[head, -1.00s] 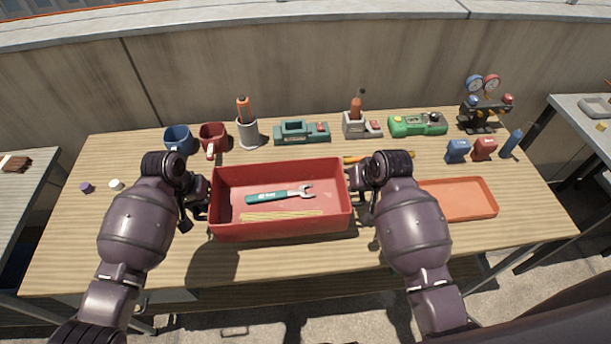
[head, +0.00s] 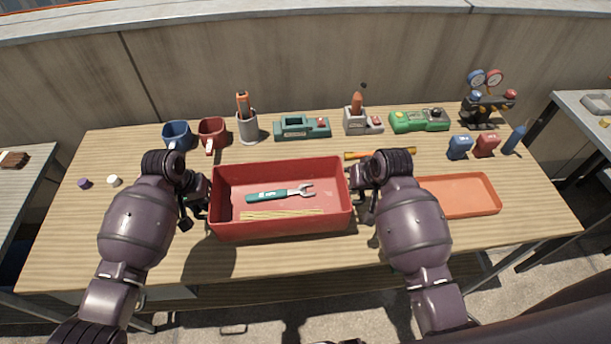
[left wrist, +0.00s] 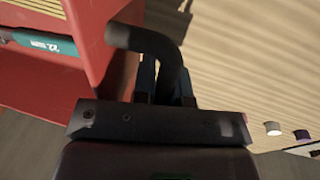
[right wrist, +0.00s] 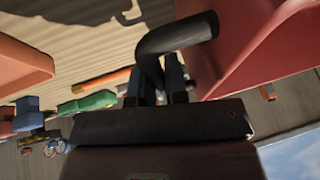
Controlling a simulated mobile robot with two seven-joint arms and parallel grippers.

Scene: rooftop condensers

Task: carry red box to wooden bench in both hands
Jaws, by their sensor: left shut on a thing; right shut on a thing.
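The red box (head: 282,228) is an open tray in the middle of the head view, over the wooden bench (head: 120,250). A wrench with a green handle (head: 270,196) and thin tan rods (head: 282,215) lie in it. My left gripper (head: 204,198) is at its left end, shut on a dark curved handle (left wrist: 160,50). My right gripper (head: 357,188) is at its right end, shut on a matching handle (right wrist: 175,40). The box looks level and casts a shadow on the bench; the right wrist view suggests it is raised.
Mugs (head: 178,135), a pen cup (head: 248,128), green devices (head: 302,127) and a gauge set (head: 485,105) line the bench's back. An orange tray (head: 460,195) lies right of my right gripper. An orange-handled tool (head: 365,154) lies behind the box. The front left is clear.

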